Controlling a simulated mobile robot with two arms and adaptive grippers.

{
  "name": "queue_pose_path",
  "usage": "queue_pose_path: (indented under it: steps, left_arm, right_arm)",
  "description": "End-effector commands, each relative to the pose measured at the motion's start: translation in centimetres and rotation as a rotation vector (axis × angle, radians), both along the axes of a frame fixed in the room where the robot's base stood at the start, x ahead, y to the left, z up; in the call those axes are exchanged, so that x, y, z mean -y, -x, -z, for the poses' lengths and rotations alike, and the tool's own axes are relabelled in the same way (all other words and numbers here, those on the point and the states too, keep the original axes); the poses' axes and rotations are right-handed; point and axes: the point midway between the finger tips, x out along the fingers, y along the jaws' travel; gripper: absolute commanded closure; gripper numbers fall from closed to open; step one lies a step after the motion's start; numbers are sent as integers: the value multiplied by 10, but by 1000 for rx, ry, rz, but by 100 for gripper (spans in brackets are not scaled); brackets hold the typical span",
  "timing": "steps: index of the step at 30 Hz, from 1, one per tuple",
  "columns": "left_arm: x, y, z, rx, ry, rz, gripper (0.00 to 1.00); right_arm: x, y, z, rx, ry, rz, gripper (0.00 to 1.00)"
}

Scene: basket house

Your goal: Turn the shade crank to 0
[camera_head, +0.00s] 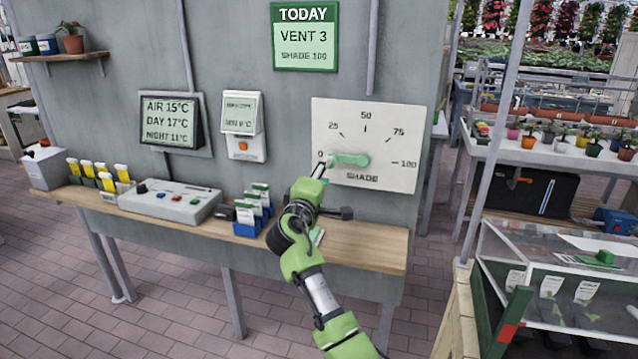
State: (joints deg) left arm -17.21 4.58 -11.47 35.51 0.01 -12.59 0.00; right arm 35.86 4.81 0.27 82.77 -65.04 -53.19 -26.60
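The shade dial (390,150) is a white panel on the grey wall, marked 0, 25, 50, 75 and 100. Its green crank handle (349,159) lies nearly level, its free end pointing left toward the 0 mark. My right gripper (323,168) is in front of the dial's lower left corner, close to the handle's free end. I cannot tell if it touches the handle. Its fingers are narrow and seen from behind, so their opening is unclear. My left gripper is out of view.
A green TODAY sign (305,37) reads VENT 3, SHADE 100. A glass case (560,285) stands right.

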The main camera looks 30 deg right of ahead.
Motion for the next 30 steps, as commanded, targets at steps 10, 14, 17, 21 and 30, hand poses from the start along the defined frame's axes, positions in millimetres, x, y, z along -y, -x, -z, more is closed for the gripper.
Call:
queue_pose_path:
  steps: [10, 14, 17, 21, 30]
  left_arm:
    - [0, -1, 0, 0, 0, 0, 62]
    - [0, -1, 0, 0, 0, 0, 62]
    - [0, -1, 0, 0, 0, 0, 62]
    - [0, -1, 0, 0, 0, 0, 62]
    - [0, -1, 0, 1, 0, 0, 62]
  right_arm:
    - [-36, 31, 3, -1, 0, 0, 62]
    - [-39, 33, 3, -2, -1, 1, 62]
    - [-39, 33, 3, -2, -1, 1, 62]
    - [-38, 33, 3, -2, -1, 1, 62]
    - [-40, 31, 13, -14, -7, -11, 62]
